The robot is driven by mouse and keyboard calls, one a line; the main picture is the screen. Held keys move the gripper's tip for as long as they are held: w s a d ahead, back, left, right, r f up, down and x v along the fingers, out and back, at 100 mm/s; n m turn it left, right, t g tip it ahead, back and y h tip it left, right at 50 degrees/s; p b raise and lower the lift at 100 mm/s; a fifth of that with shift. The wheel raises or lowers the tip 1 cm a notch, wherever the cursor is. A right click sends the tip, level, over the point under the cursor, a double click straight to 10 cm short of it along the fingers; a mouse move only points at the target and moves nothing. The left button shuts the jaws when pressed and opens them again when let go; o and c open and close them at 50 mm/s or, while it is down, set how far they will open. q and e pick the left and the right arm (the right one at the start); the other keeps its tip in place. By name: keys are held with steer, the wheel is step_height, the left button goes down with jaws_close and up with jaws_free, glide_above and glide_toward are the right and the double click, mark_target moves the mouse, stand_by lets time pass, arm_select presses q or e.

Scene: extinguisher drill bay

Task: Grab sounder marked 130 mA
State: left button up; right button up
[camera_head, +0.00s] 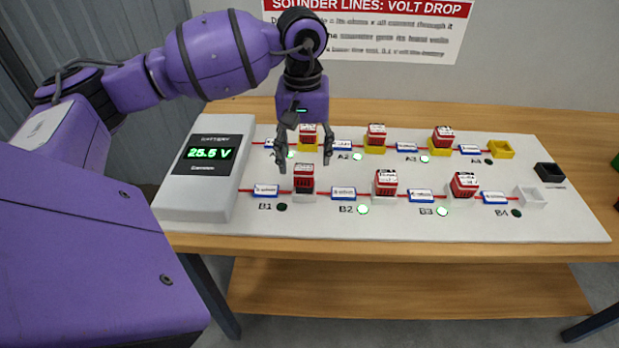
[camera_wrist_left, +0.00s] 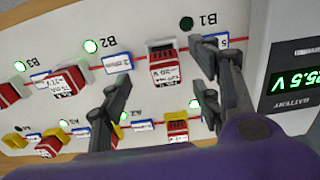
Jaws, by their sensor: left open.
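Several red sounders with white labels sit in sockets in two rows on a white board (camera_head: 380,225). Row A has a left sounder (camera_head: 309,131), a middle one (camera_head: 376,135) and a right one (camera_head: 443,137). Row B has a left sounder (camera_head: 303,179), a middle one (camera_head: 386,184) and a right one (camera_head: 463,185). Their mA labels are too small or blurred to read surely. My left gripper (camera_head: 304,160) is open and empty, pointing down above the B1 sounder. In the left wrist view this sounder (camera_wrist_left: 163,64) shows between the fingers. My right gripper is out of view.
A battery box (camera_head: 205,185) reading 25.5 V stands at the board's left. An empty yellow socket (camera_head: 501,149), an empty white socket (camera_head: 531,197) and a black socket (camera_head: 550,173) are at the right. The wooden table (camera_head: 400,247) is clear along its front.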

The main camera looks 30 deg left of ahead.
mark_target(304, 171)
arm_select(q)
steer(key=shift+w+a+f, duration=0.15)
steer(key=shift+a, duration=0.15)
step_height(304, 171, down, 7)
steer(key=shift+w+f+p, duration=0.1)
steer(key=shift+w+p, duration=0.05)
steer(key=shift+p, duration=0.6)
steer(key=shift+c, duration=0.2)
steer(key=c, duration=1.3)
